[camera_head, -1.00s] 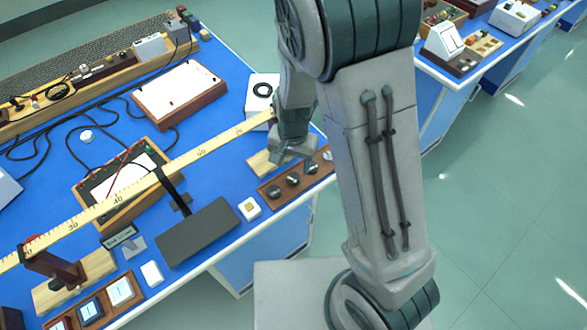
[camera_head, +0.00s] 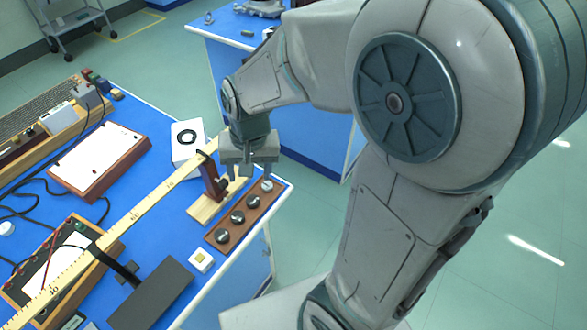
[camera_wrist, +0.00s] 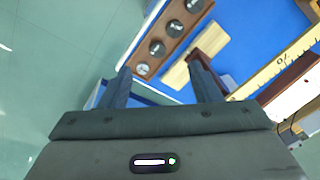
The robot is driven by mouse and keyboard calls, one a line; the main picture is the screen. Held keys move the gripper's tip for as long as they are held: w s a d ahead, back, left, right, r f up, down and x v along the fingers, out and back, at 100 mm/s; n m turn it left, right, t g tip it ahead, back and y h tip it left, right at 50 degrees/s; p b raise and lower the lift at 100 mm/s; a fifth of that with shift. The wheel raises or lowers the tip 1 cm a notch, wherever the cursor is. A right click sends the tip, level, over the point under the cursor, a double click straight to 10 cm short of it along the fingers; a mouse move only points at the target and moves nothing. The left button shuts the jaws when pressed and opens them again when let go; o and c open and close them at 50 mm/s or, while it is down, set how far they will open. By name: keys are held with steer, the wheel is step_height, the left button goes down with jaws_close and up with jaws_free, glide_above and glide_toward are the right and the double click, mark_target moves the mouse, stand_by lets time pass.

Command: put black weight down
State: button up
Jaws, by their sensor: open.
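Several dark round weights stand in a row in a brown wooden tray (camera_head: 248,214) near the right edge of the blue bench. The far-end weight (camera_head: 267,185) has a brighter top; the near-end weight (camera_head: 222,236) looks dark. My gripper (camera_head: 251,173) is open over the far end of the tray, its fingers pointing down. In the wrist view, my gripper's fingers (camera_wrist: 162,72) are apart with nothing between them. The closest weight (camera_wrist: 143,69) shows just beyond the fingertips, and the tray (camera_wrist: 167,38) runs away upward. Whether a finger touches the tray is unclear.
A wooden stand (camera_head: 208,207) holding a long yellow ruler (camera_head: 128,222) is close left of my gripper. A white box (camera_head: 187,143) stands behind. A small white block (camera_head: 201,260) and a dark grey plate (camera_head: 152,294) lie nearer. Floor is open right of the bench.

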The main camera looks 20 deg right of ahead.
steer(key=s+d+r+n+t+h, duration=0.1)
steer(key=s+d+r+n+t, duration=0.1)
steer(key=s+d+r, duration=0.5)
steer(key=shift+s+r+n, duration=0.2)
steer(key=shift+s+n, duration=0.2)
steer(key=shift+s, duration=0.75)
